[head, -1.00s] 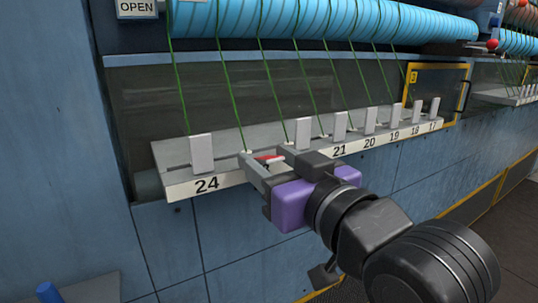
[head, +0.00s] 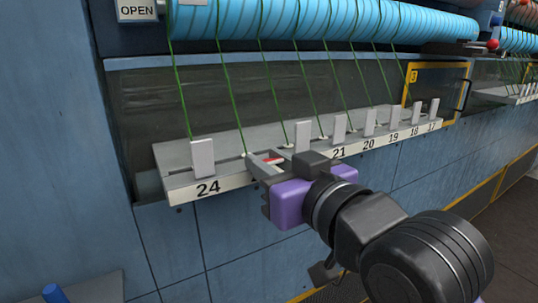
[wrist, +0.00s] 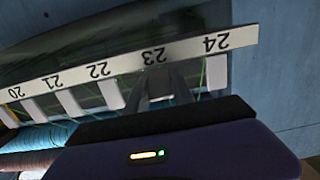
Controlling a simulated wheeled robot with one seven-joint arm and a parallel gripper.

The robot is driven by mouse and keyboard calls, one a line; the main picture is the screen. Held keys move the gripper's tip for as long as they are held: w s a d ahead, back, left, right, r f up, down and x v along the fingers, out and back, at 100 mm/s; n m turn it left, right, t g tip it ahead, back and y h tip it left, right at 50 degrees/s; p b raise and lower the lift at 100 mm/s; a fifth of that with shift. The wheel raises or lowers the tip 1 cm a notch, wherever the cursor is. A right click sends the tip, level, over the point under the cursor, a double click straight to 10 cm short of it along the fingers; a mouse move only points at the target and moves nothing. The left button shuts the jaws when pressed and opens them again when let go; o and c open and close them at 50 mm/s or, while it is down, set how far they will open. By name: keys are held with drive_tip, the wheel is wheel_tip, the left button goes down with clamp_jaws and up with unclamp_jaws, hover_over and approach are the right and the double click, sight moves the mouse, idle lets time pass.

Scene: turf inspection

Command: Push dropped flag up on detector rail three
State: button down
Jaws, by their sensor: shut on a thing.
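The detector rail (head: 236,184) carries a row of upright pale flags above a numbered strip. The flag at 24 (head: 203,158) stands upright, as does the one right of my gripper (head: 302,136). At place 23 between them, the dropped flag (head: 273,158) shows only as a small red and pale patch between my fingers. My gripper (head: 268,156) is shut on it at the rail. In the wrist view the picture is upside down; my fingers (wrist: 167,76) reach the strip beside the number 23, and the dropped flag is hard to make out there.
Green threads run from the rail up to a blue ribbed roller (head: 320,18). Upright flags (head: 340,129) continue right towards 17. A yellow-framed panel marked 3 (head: 437,66) stands behind the rail's right end. Blue panels (head: 165,245) lie below the rail.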

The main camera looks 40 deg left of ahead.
sight(265, 160)
drive_tip(key=r+h+p, duration=0.1)
drive_tip(key=p, duration=0.2)
drive_tip(key=r+g+h+p, duration=0.1)
drive_tip(key=p, duration=0.2)
drive_tip(key=shift+w+a, duration=0.1)
drive_tip(key=shift+a, duration=0.2)
drive_tip(key=h+p, duration=0.1)
drive_tip(key=g+h+p, duration=0.1)
drive_tip(key=p, duration=0.1)
drive_tip(key=shift+w+a+r+h, duration=0.1)
drive_tip(key=shift+a+h, duration=0.2)
drive_tip(key=shift+h, duration=0.1)
drive_tip(key=h, duration=0.1)
drive_tip(key=a+g+h, duration=0.1)
drive_tip(key=h, duration=0.1)
drive_tip(key=g+h, duration=0.1)
drive_tip(key=shift+w+a+h, duration=0.25)
drive_tip(key=shift+w+h, duration=0.05)
drive_tip(key=shift+h, duration=0.1)
drive_tip(key=shift+w+a+g+h, duration=0.1)
drive_tip(key=shift+a+g+h, duration=0.15)
drive_tip(key=shift+h, duration=0.4)
drive_tip(key=shift+w+a+g+h, duration=0.1)
drive_tip(key=shift+g+h, duration=0.25)
drive_tip(key=shift+h, duration=0.3)
drive_tip(key=c, duration=1.1)
unclamp_jaws()
drive_tip(key=shift+a, duration=0.1)
drive_tip(key=shift+b+v, duration=0.3)
drive_tip(key=shift+v, duration=3.55)
